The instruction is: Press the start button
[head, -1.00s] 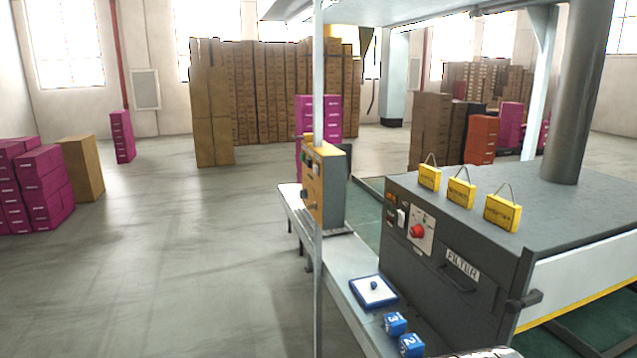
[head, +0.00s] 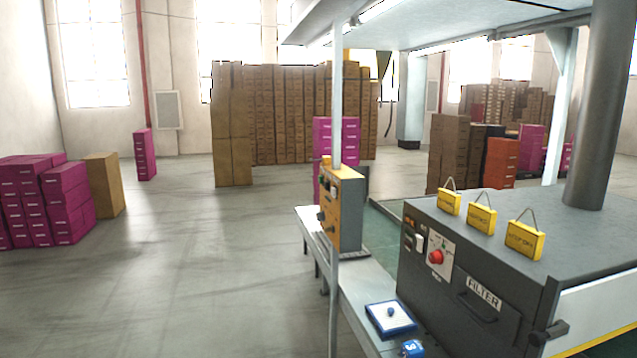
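An orange-fronted control box (head: 341,207) stands on the narrow light bench left of the grey machine. Small knobs and buttons show on its front, too small to read; a thin upright post crosses part of it. The grey machine (head: 462,290) carries a panel with a red round knob or button (head: 436,257), a white switch (head: 419,242) and small indicators. I cannot tell from any label which control is the start button. My gripper is not in view.
A blue-and-white pad (head: 391,319) and a blue numbered cube (head: 411,348) lie on the bench. Yellow tags (head: 481,219) stand on the machine. Magenta boxes (head: 68,203) and brown stacks (head: 290,115) stand farther off. The floor at left (head: 180,280) is clear.

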